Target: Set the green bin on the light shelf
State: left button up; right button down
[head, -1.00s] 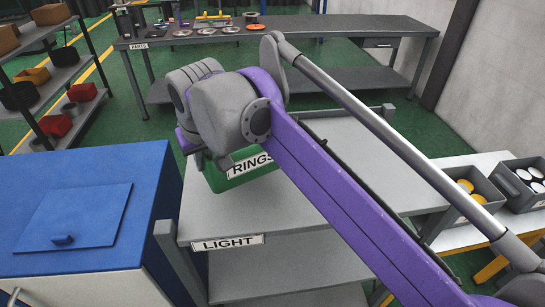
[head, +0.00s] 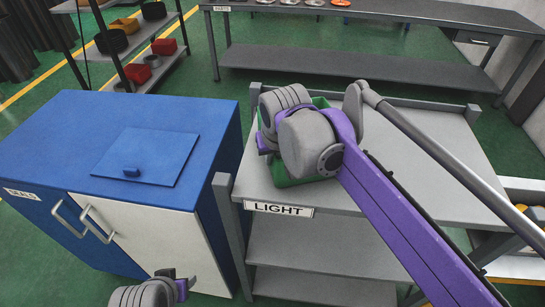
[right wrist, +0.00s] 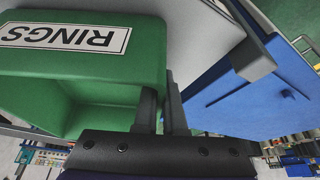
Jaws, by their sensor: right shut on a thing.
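The green bin (head: 290,181) is at the front left of the light shelf's grey top (head: 437,172), largely hidden behind my right wrist in the head view. I cannot tell whether its base touches the top. In the right wrist view the green bin (right wrist: 148,50) fills the upper left, with its "RINGS" label upside down. My right gripper (right wrist: 164,98) is shut on the bin's wall. The shelf carries a "LIGHT" label (head: 278,208) on its front edge. My left gripper (head: 181,284) shows partly at the bottom edge; its jaws are unclear.
A blue cabinet (head: 75,140) with a white door stands close to the left of the shelf. The shelf top right of my arm is clear. A long dark table (head: 390,68) stands behind, and a rack (head: 118,70) with bins at the back left.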

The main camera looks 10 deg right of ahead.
jog(key=c, duration=1.4)
grip_release()
jog(key=shift+f, duration=0.1)
jog(key=o, duration=0.4)
jog(key=shift+r, duration=0.3)
jog(key=v, duration=1.1)
jog(key=shift+s+r+p, duration=0.15)
jog(key=shift+r+p, duration=0.2)
jog(key=shift+p, duration=0.05)
